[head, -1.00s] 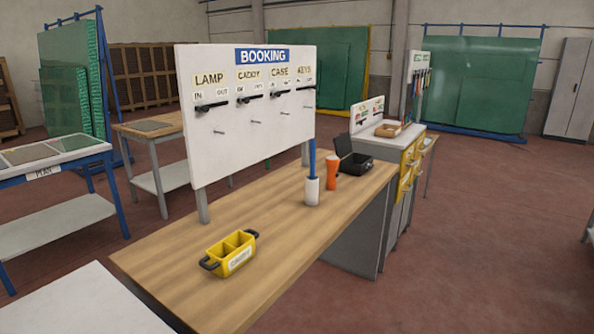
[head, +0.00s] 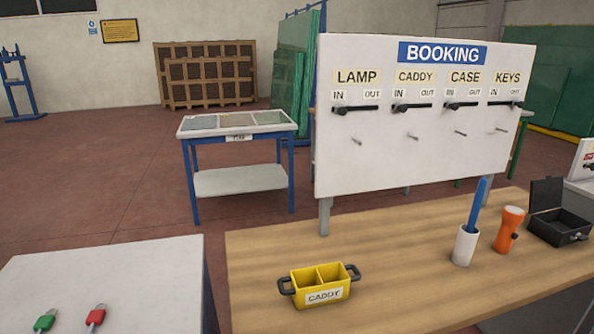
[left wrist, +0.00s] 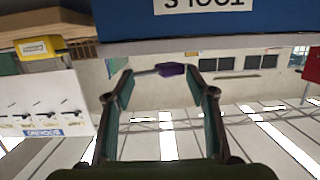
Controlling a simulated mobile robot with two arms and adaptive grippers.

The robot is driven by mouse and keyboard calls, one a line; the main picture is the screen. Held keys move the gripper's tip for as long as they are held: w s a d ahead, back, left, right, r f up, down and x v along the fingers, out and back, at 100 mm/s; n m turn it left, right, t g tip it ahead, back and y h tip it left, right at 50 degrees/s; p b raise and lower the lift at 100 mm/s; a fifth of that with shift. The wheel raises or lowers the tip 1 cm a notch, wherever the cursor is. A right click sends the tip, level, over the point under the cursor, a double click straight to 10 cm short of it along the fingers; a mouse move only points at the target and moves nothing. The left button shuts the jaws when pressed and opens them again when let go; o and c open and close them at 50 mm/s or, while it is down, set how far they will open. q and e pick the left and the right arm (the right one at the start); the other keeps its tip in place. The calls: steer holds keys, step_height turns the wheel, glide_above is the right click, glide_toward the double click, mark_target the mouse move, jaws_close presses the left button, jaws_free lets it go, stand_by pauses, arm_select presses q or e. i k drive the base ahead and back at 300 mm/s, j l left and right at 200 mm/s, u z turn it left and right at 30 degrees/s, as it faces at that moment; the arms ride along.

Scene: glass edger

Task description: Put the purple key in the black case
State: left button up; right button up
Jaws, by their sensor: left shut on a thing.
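The black case (head: 560,228) stands at the right end of the wooden bench in the head view, with its lid raised. The purple key (left wrist: 171,70) is in the left wrist view, its purple head and grey shaft lying between the fingertips of my left gripper (left wrist: 160,75). The gripper is shut on it and holds it up in the air. The left wrist picture is upside down. Neither gripper shows in the head view. My right gripper is in no view.
The wooden bench (head: 375,300) holds a yellow caddy (head: 320,290), a white cup (head: 465,246) with a blue stick, and an orange lamp (head: 508,230) beside the case. The booking board (head: 420,160) stands behind. Red (head: 95,317) and green (head: 44,320) padlocks lie on a white table.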

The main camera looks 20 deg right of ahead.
mark_target(548, 236)
steer(key=l, duration=5.2)
